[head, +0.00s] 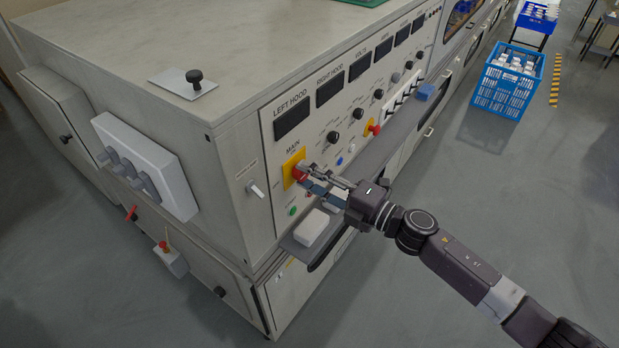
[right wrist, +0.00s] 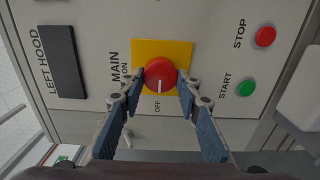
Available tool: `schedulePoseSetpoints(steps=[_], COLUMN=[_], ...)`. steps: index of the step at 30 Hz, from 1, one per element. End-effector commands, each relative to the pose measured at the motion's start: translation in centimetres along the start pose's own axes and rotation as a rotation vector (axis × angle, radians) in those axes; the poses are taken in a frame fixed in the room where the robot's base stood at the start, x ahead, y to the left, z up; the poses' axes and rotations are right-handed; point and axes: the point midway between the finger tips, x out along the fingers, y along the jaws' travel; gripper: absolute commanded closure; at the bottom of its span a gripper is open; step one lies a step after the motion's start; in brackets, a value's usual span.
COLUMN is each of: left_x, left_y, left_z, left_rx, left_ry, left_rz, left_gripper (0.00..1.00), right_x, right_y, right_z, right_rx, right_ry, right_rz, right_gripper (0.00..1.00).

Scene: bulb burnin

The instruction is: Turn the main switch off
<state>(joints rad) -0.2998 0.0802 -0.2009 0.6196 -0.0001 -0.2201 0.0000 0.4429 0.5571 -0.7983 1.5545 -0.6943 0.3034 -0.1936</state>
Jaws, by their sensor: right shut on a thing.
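The main switch is a round red knob on a yellow square plate (head: 290,171), on the control panel under the word MAIN. In the right wrist view the red knob (right wrist: 160,72) has a white mark that points down the picture, towards the word OFF; ON is printed at the plate's left. My right gripper (head: 302,173) is at the knob, and its two blue-padded fingers (right wrist: 160,84) are shut on the knob's sides. In the head view the fingers partly hide the knob. My left gripper is not in view.
A green START button (right wrist: 246,88) and a red STOP button (right wrist: 265,37) are beside the switch. A grey ledge (head: 375,150) runs below the panel, with a white block (head: 311,227) on it. A blue crate (head: 509,80) stands on the floor, back right.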

Motion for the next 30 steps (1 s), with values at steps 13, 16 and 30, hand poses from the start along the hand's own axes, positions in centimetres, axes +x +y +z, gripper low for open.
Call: schedulePoseSetpoints(steps=[13, 16, 30], left_x=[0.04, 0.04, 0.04], left_y=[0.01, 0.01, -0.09], left_z=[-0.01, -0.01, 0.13], left_rx=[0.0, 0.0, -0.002], left_ry=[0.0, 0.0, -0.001], left_rz=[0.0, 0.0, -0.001], left_gripper=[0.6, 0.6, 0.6], right_x=[0.0, 0.0, -0.85], right_y=[-0.04, -0.05, -0.18], right_z=[-0.08, -0.08, 0.03], right_rx=[-0.013, -0.012, -0.009], right_ry=[0.002, 0.002, -0.001], right_rz=[-0.001, -0.001, -0.003], right_gripper=[0.93, 0.6, 0.52])
